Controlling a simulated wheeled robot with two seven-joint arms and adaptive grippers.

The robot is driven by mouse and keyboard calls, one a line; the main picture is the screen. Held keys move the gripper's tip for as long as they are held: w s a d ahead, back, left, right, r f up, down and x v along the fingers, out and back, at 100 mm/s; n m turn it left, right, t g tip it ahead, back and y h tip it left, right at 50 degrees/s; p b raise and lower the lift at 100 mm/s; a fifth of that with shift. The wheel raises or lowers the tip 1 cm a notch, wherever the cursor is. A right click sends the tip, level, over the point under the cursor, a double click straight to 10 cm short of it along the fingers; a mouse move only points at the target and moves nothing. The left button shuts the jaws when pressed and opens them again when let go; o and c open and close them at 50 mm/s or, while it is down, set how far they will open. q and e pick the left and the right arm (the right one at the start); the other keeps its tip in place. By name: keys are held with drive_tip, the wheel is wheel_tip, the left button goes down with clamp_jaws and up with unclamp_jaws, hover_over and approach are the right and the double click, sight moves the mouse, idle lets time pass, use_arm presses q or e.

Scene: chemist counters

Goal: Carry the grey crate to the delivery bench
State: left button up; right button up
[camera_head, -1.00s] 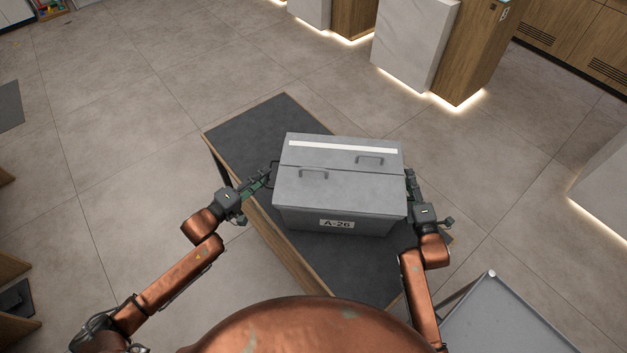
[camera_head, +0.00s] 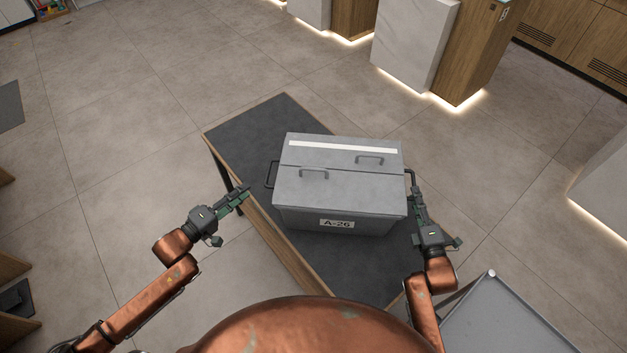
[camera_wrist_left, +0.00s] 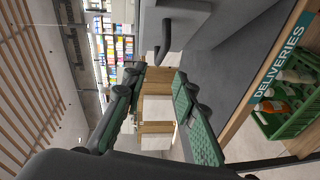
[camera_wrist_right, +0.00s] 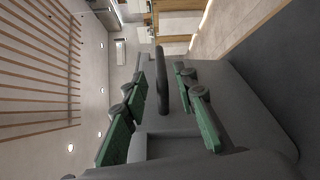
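The grey crate (camera_head: 340,190), lidded and labelled A-26, sits upright on the dark-topped delivery bench (camera_head: 250,130). In the left wrist view a DELIVERIES sign (camera_wrist_left: 278,62) is on the bench's edge. My left gripper (camera_head: 247,193) is open and empty, apart from the crate's left handle (camera_head: 271,174), which also shows in the left wrist view (camera_wrist_left: 164,42). My right gripper (camera_head: 416,193) is open near the crate's right side. In the right wrist view the right handle (camera_wrist_right: 160,80) appears between its spread fingers; whether they touch it is unclear.
A grey-topped table (camera_head: 510,320) stands at the lower right, near my right arm. Lit counters (camera_head: 415,45) stand at the back right. A green basket with bottles (camera_wrist_left: 290,110) shows below the sign.

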drive_tip(key=s, duration=0.5)
drive_tip(key=shift+d+r, duration=0.1)
drive_tip(key=shift+d, duration=0.25)
